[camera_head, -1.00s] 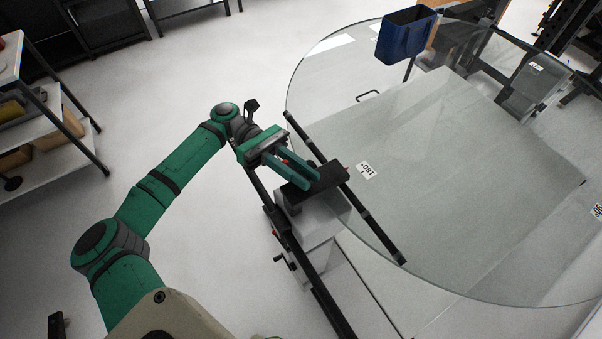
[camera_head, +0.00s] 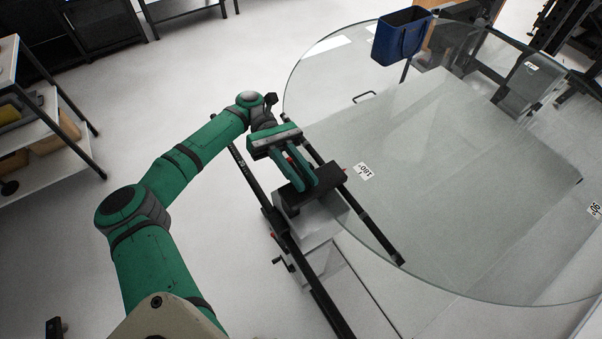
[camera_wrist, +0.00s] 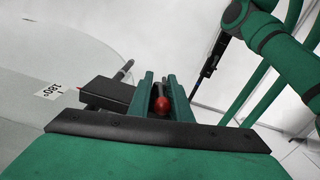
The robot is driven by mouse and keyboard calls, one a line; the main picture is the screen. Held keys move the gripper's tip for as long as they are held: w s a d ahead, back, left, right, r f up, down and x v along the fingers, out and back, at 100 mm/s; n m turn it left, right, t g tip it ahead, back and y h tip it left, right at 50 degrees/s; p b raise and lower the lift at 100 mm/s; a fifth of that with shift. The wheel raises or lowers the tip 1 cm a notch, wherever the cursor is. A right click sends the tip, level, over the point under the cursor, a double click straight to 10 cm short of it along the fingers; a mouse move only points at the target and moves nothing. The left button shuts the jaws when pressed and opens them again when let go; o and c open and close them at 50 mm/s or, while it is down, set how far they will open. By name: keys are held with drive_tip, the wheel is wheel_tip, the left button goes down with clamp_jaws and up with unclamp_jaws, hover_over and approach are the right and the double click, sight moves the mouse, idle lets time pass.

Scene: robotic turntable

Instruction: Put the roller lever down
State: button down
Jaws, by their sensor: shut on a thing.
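The roller lever shows in the wrist view as a red ball knob (camera_wrist: 163,104) on a dark stem, between my two green fingers. My gripper (camera_wrist: 160,77) is shut on it. In the head view, my gripper (camera_head: 309,186) has its fingers over a black block (camera_head: 328,188) at the turntable's near left edge. A small red spot shows between the fingers there. The fingers and palm hide most of the lever, so I cannot tell its exact tilt.
A large round glass turntable (camera_head: 450,180) fills the right side, with a "180" label (camera_head: 364,171) near the block. A dark rail (camera_head: 370,218) runs by its edge. A blue bin (camera_head: 401,36) stands at the back. A shelf (camera_head: 45,160) stands left; floor between is clear.

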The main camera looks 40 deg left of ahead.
drive_tip(key=shift+d+f, duration=0.1)
drive_tip(key=c, duration=1.8)
unclamp_jaws()
drive_tip(key=shift+r, duration=0.6)
drive_tip(key=s+d+r, duration=0.2)
drive_tip(key=s+r, duration=0.2)
drive_tip(key=s+d+r, duration=0.2)
drive_tip(key=s+r, duration=0.2)
drive_tip(key=s+d+r, duration=0.2)
drive_tip(key=s+r, duration=0.2)
drive_tip(key=shift+s+d, duration=0.2)
drive_tip(key=shift+d, duration=0.15)
drive_tip(key=shift+f, duration=0.1)
